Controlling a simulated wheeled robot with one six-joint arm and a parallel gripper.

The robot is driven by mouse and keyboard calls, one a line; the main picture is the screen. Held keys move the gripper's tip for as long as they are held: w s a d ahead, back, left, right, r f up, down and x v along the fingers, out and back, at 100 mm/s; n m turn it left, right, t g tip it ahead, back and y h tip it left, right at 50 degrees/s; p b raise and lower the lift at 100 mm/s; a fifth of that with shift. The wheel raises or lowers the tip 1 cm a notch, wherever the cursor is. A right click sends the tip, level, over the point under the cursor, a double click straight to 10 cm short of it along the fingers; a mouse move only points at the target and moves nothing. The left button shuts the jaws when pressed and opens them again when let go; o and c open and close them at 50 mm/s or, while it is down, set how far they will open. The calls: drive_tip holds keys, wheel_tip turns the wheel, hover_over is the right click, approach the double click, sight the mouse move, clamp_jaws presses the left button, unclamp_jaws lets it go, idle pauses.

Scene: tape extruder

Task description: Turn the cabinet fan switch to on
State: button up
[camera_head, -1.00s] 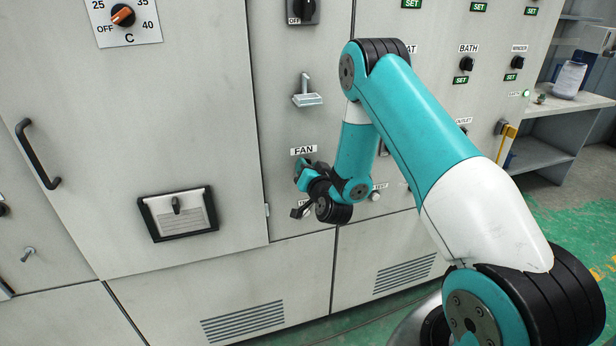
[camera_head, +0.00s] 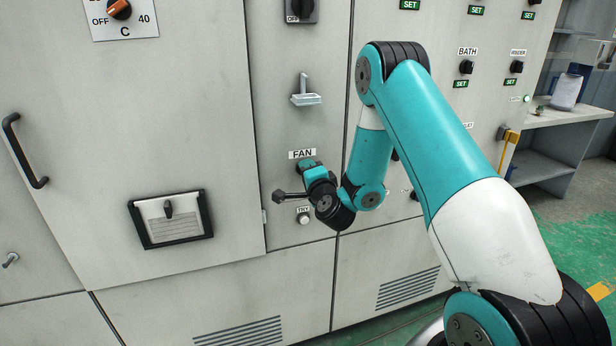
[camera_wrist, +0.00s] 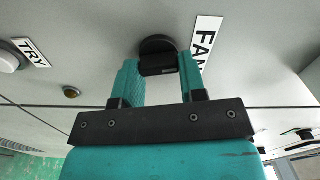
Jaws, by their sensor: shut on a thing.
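The black fan switch knob (camera_wrist: 158,56) shows in the wrist view, on the grey cabinet panel beside the FAN label (camera_wrist: 205,42). My gripper (camera_wrist: 158,66) has its two teal fingers on either side of the knob and is shut on it. In the head view my gripper (camera_head: 307,168) is at the panel just under the FAN label (camera_head: 302,154), and it hides the knob there. I cannot read the knob's pointer or any on/off marking.
A white button (camera_head: 304,218) labelled TRY is below the gripper. A small handle (camera_head: 305,92) sticks out above the FAN label. A framed card holder (camera_head: 171,218) is on the cabinet door to the left. More knobs (camera_head: 466,67) are on the right panel.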

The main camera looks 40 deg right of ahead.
drive_tip(key=shift+f+m, duration=0.15)
drive_tip(key=shift+m, duration=0.85)
drive_tip(key=o, duration=0.9)
